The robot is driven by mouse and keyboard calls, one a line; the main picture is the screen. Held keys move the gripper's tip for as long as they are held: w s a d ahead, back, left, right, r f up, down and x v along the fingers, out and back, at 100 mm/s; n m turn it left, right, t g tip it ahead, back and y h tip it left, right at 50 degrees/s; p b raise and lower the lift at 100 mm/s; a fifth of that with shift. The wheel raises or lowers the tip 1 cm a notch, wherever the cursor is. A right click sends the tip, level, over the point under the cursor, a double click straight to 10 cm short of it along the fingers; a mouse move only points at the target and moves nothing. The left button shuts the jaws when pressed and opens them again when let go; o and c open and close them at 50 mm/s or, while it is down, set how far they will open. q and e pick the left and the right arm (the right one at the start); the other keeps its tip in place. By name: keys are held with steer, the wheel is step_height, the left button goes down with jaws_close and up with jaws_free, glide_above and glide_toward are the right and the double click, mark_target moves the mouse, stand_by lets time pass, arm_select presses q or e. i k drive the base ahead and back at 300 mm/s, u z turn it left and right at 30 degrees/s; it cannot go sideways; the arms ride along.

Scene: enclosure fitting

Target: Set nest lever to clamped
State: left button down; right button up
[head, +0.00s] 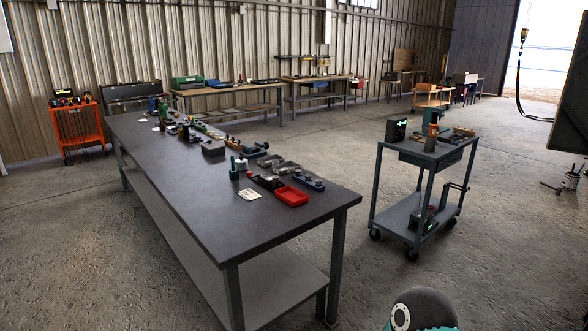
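I cannot pick out the nest or its lever at this distance. Several small fixtures and parts stand along the far long edge of a dark workbench (190,190). Neither of my grippers is in view. Only a rounded dark and teal part, probably of my own arm, shows at the bottom edge right of centre.
A red tray (291,196) and a white card (249,194) lie near the bench's right end. A wheeled grey cart (409,211) with equipment stands to the right, across open floor. An orange cart (77,129) and more benches line the back wall.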

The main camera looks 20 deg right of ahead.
mark_target(249, 174)
steer(key=z, duration=0.35)
steer(key=i, duration=0.85)
steer(key=z, duration=0.55)
steer(key=k, duration=0.9)
steer(key=z, duration=0.2)
steer(key=i, duration=0.9)
steer(key=u, duration=0.1)
